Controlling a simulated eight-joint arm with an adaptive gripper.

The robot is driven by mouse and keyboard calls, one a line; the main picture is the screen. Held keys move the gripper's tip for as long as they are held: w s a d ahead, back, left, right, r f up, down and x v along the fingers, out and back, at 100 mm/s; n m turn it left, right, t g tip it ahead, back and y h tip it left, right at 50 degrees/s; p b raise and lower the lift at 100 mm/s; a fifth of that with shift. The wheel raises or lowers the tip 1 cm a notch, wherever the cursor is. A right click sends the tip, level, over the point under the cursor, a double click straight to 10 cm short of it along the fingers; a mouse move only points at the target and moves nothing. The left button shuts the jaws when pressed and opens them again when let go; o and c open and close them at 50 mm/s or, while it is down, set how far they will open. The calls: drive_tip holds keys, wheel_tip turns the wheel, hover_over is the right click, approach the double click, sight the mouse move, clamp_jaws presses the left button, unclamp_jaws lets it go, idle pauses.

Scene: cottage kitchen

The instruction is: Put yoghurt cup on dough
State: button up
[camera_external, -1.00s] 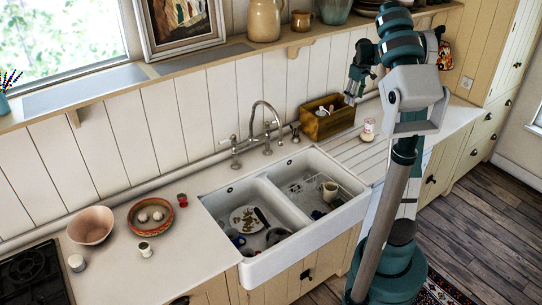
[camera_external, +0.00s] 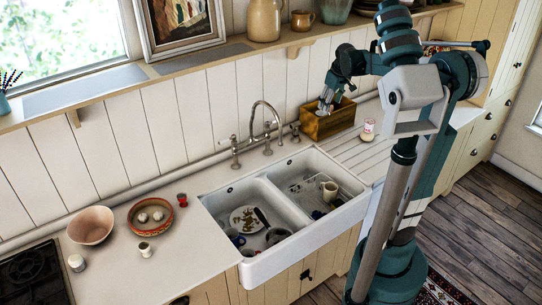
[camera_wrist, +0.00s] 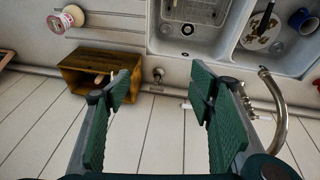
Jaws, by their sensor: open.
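A small white cup with a reddish pattern, seemingly the yoghurt cup (camera_external: 369,124), is on the ribbed drainboard right of the sink. A pale tan round lump, which looks like the dough (camera_external: 366,138), is at its foot; I cannot tell whether it is under or just in front of the cup. In the wrist view the cup (camera_wrist: 58,22) and the tan lump (camera_wrist: 74,14) show close together at the upper left.
The tap (camera_external: 266,112) and double sink (camera_external: 355,205) are to the left.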

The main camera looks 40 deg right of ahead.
drive_tip(key=s+a+f+t, duration=0.2)
drive_tip(key=s+a+f, duration=0.1)
drive_tip(key=s+a, duration=0.7)
drive_tip(key=s+a+f+t+y, duration=0.1)
drive_tip(key=s+a+f, duration=0.2)
drive_tip(key=s+a, duration=0.8)
drive_tip(key=a, duration=0.3)
drive_tip(key=shift+s+a+f+m+t, duration=0.25)
drive_tip(key=shift+a+m+t, duration=0.1)
drive_tip(key=shift+m+t, duration=0.05)
